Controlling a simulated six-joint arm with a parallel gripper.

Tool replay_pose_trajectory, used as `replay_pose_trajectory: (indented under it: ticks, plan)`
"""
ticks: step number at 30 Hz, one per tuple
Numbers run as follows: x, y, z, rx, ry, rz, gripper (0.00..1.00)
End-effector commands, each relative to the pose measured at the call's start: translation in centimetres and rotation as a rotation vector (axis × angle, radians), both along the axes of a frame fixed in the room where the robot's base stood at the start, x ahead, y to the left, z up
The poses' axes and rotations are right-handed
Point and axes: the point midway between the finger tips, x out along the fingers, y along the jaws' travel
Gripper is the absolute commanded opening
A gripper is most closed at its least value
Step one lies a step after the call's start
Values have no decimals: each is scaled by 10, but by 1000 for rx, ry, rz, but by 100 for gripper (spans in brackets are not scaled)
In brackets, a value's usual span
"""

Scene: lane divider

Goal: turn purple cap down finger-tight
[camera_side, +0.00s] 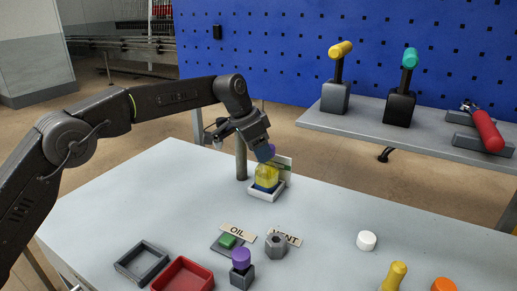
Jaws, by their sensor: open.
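A yellow bottle (266,174) with a blue lower band stands in a small white tray (266,194) near the back of the table. A purple cap (269,151) shows at the bottle's top, partly hidden by my gripper. My gripper (264,153) comes down tilted from the upper left and is open at the cap. The fingers overlap the cap in this view, so I cannot tell whether they touch it. How far the cap is threaded on is too small to see.
A dark post (241,158) stands just left of the bottle, and a small sign is behind it. A purple knob (241,258) on a dark block, a hex nut (276,245), a red tray (183,275) and a white cylinder (366,240) are nearer the front.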

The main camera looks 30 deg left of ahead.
Motion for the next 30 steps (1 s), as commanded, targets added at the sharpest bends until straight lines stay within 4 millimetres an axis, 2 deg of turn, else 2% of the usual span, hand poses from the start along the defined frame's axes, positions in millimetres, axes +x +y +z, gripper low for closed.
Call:
replay_pose_trajectory:
  ticks: [1, 6, 14, 21, 30]
  plan:
    - [7, 6, -1, 15, -38, 15, 56]
    - [5, 3, -2, 14, -34, 102, 56]
    - [4, 1, 0, 11, -31, 117, 56]
    - [2, -2, 0, 12, -30, 253, 56]
    - [1, -4, 1, 11, -29, 282, 56]
